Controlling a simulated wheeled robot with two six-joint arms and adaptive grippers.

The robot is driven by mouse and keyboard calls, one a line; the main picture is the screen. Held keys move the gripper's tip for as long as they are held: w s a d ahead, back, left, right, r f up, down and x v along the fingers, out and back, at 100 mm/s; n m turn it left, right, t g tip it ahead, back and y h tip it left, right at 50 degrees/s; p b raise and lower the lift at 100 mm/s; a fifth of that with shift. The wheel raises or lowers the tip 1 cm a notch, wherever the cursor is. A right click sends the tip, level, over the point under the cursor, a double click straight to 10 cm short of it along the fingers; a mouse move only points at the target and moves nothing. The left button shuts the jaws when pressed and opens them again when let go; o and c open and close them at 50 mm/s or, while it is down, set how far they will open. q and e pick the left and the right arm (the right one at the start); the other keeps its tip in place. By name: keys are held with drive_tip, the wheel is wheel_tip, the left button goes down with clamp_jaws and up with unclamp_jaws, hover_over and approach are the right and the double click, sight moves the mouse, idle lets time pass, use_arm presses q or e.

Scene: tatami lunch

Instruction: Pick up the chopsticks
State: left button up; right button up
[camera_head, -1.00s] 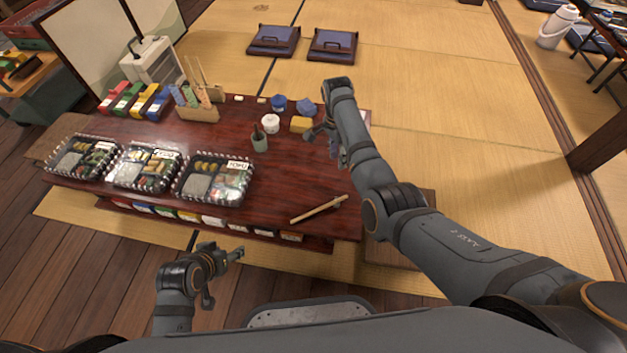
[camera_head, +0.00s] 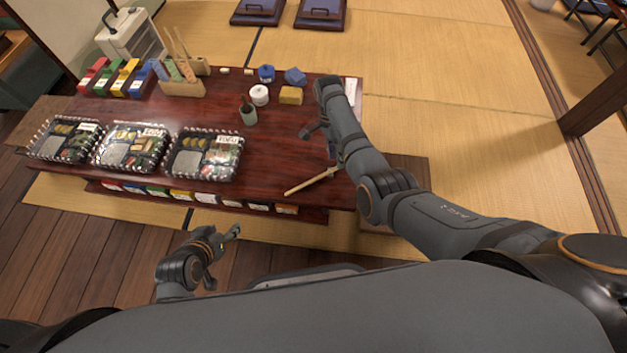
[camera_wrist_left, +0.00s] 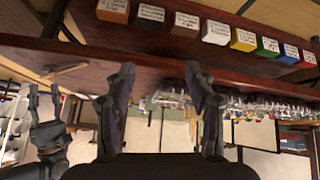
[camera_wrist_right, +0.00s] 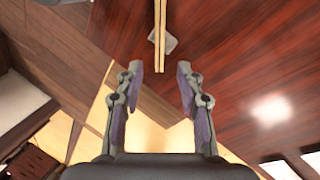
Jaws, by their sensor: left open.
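A pair of pale wooden chopsticks (camera_head: 309,183) lies on the dark red table, near its front right edge. Their upper part lies on a small grey rest (camera_wrist_right: 168,42). My right gripper (camera_head: 312,131) is over the table, beyond the chopsticks in the head view. In the right wrist view it is open and empty; the chopsticks (camera_wrist_right: 160,22) point down toward the gap between its fingertips (camera_wrist_right: 160,70). My left gripper (camera_head: 232,234) is open and empty in front of the table, below the tabletop in the picture; its open fingers (camera_wrist_left: 160,75) also show in the left wrist view.
Several lunch boxes (camera_head: 206,153) stand along the table's front left. A grey-green cup (camera_head: 248,115), a white jar (camera_head: 259,95) and a yellow block (camera_head: 291,95) stand beyond the chopsticks. Coloured boxes line the shelf under the table (camera_head: 270,165). The tabletop around the chopsticks is clear.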

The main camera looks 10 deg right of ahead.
drive_tip(key=b+x, duration=0.1)
drive_tip(key=x, duration=0.2)
drive_tip(key=shift+d, duration=0.1)
use_arm(q)
drive_tip(key=w+r+t, duration=0.6)
drive_tip(key=w+r, duration=0.3)
drive_tip(key=r, duration=0.1)
drive_tip(key=shift+w+a+r, duration=0.35)
drive_tip(key=shift+a, duration=0.1)
use_arm(e)
drive_tip(key=shift+c, duration=0.3)
clamp_jaws()
